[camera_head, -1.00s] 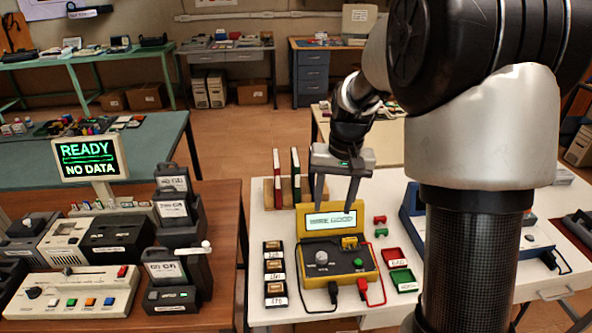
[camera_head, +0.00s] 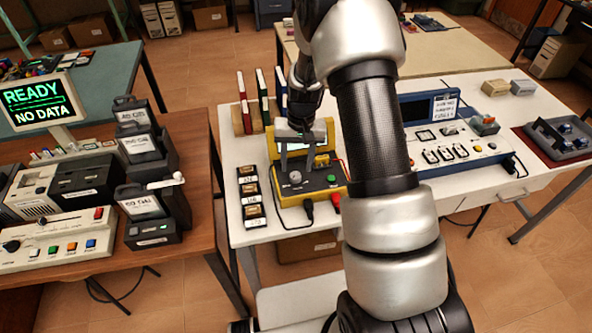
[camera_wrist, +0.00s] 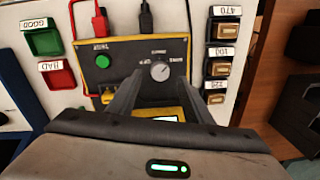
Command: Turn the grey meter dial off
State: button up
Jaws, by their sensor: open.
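The yellow meter (camera_head: 318,186) stands on the white table, with a dark front panel. Its grey dial (camera_head: 295,177) sits on that panel, left of a green button (camera_head: 331,179). In the wrist view the grey dial (camera_wrist: 160,71) shows a pointer mark with small printed labels around it; the labels are too small to read surely. My gripper (camera_head: 297,166) is open and empty. Its fingers point down at the panel close to the dial, and in the wrist view the fingertips (camera_wrist: 160,84) lie either side of and just short of it. Contact cannot be told.
Black and red leads (camera_wrist: 145,18) plug into the meter's front edge. Labelled component trays (camera_head: 250,198) stand left of it. Green and red trays (camera_wrist: 43,40) lie beside it. A blue instrument (camera_head: 440,125) stands to the right, partly behind my arm.

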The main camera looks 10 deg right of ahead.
aim_at(295, 175)
jog(key=shift+a+f, duration=0.1)
jog(key=shift+f, duration=1.85)
jog(key=c, duration=1.1)
jog(key=shift+o, duration=0.2)
jog(key=n+b, duration=0.3)
jog(key=n, duration=0.1)
jog(key=shift+w+f, duration=0.1)
jog(key=n+b, duration=0.1)
jog(key=n, duration=0.4)
jog(key=shift+g, duration=0.3)
jog(key=n, duration=0.4)
jog(key=shift+a+n, duration=0.1)
jog(key=shift+n, duration=2.3)
